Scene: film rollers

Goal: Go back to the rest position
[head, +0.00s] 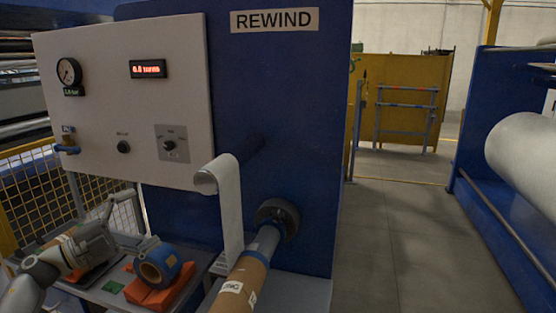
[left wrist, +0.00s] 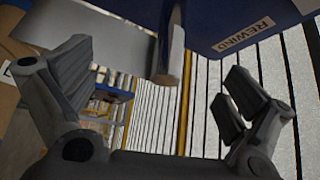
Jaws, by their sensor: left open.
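My left gripper (head: 124,218) is at the lower left of the head view, above the left part of a small table and in front of the control panel. Its fingers are spread with nothing between them. In the left wrist view the same gripper (left wrist: 158,75) shows two dark fingers wide apart. A blue roll (head: 159,264) with a brown core rests on an orange holder (head: 165,292), right of the gripper and apart from it. My right gripper is not in view.
The white control panel (head: 100,165) is on the blue REWIND machine (head: 300,150). A brown core (head: 240,285) sits on its shaft, with a white film strip (head: 230,205) hanging beside it. A yellow mesh fence (head: 30,190) is at left. Open floor (head: 395,235) is at right.

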